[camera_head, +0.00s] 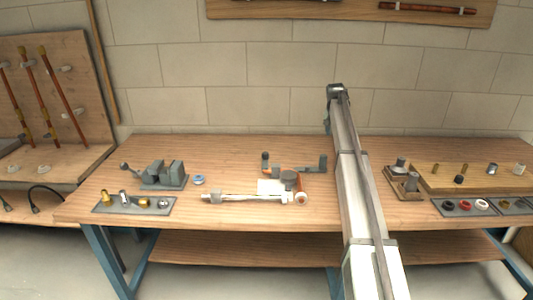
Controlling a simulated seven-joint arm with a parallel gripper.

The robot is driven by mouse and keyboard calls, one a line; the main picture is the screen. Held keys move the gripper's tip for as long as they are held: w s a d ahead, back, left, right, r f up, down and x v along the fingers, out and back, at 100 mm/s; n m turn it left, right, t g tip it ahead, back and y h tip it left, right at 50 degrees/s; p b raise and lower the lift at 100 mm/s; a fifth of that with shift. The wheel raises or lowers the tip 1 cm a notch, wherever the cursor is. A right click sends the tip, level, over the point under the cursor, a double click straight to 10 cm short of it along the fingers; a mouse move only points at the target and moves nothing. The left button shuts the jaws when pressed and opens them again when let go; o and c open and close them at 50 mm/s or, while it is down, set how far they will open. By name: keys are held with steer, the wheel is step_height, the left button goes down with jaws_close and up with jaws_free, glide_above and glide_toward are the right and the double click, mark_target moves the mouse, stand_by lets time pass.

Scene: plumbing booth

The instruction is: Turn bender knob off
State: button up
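I cannot tell for certain which fixture is the bender. A grey fixture (163,175) with upright blocks and a round-ended lever (125,167) stands at the left of the bench. Near the middle, a grey device (310,165) has small upright posts and a dark round part (289,177). Any knob is too small to read its setting. My pale arm link rises in front of the bench, right of the middle device, and ends in a dark joint above the bench's back edge. I cannot make out my gripper or its fingers.
The wooden bench (230,218) holds a pale pipe-like piece (245,197), a blue ring (199,180) and a fittings tray (133,205). At right are a wooden board (470,180), a small clamp-like fixture (405,184) and a tray of rings (463,207). A tiled wall stands behind.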

steer(key=a+r+g+y, duration=0.2)
steer(key=a+r, duration=0.1)
steer(key=a, duration=1.6)
steer(key=r+g, duration=0.1)
glide_above(266, 152)
steer(key=shift+m, duration=0.3)
steer(key=f, duration=1.3)
steer(key=shift+s+a+f, duration=0.1)
steer(key=shift+s, duration=0.1)
steer(key=shift+c, duration=0.2)
jaws_close()
